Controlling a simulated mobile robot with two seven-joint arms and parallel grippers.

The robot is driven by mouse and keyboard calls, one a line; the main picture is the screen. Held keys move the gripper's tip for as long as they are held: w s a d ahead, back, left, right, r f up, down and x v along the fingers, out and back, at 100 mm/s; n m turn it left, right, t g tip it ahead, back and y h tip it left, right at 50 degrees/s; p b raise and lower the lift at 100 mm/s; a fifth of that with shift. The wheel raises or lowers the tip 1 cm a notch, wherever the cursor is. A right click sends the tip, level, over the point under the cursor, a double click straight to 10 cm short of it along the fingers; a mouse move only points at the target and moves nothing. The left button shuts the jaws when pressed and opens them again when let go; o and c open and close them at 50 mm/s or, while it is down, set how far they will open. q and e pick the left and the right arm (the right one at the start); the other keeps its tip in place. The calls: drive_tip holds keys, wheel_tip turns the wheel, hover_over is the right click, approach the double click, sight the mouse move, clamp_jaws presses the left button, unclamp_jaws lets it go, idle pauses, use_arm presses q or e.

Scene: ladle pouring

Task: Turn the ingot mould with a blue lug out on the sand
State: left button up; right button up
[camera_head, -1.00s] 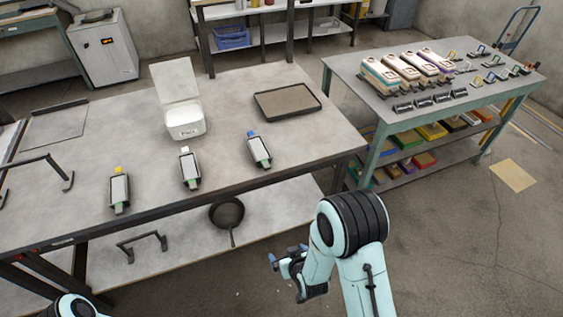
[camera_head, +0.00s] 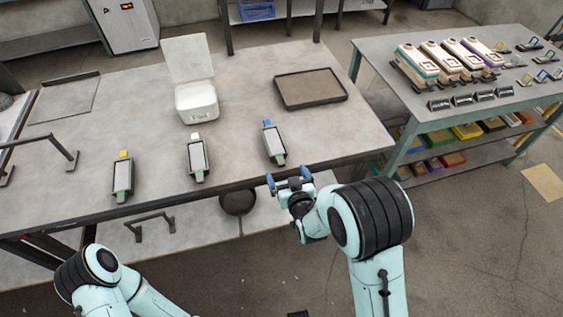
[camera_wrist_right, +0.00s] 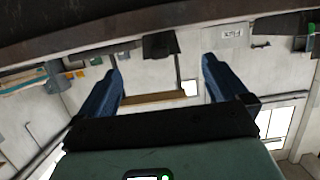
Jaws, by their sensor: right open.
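The ingot mould with a blue lug (camera_head: 273,145) lies on the steel table near its front edge. It is a dark mould with a pale top, a blue lug at the far end and a green part at the near end. The sand tray (camera_head: 347,98) is a dark-rimmed tray of brown sand behind and right of it. My right gripper (camera_head: 289,178) is open and empty, just in front of the table's front edge and short of the mould. Its two blue fingers (camera_wrist_right: 162,85) stand apart in the wrist view. My left gripper is not clearly seen.
Similar moulds with a white lug (camera_head: 198,160) and a yellow lug (camera_head: 122,178) lie to the left. An open white box (camera_head: 197,103) stands behind them. A green-legged table (camera_head: 388,90) with several moulds is at the right. The table between blue-lug mould and tray is clear.

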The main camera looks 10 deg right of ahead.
sight(281, 161)
drive_tip(key=shift+x, duration=1.85)
drive_tip(key=shift+b+x, duration=0.95)
drive_tip(key=shift+x, duration=0.9)
drive_tip(key=c, duration=1.5)
drive_tip(key=shift+w+r, duration=0.1)
drive_tip(key=shift+r, duration=0.25)
drive_tip(key=shift+c, duration=0.2)
drive_tip(key=shift+r+p, duration=1.85)
drive_tip(key=shift+r, duration=1.55)
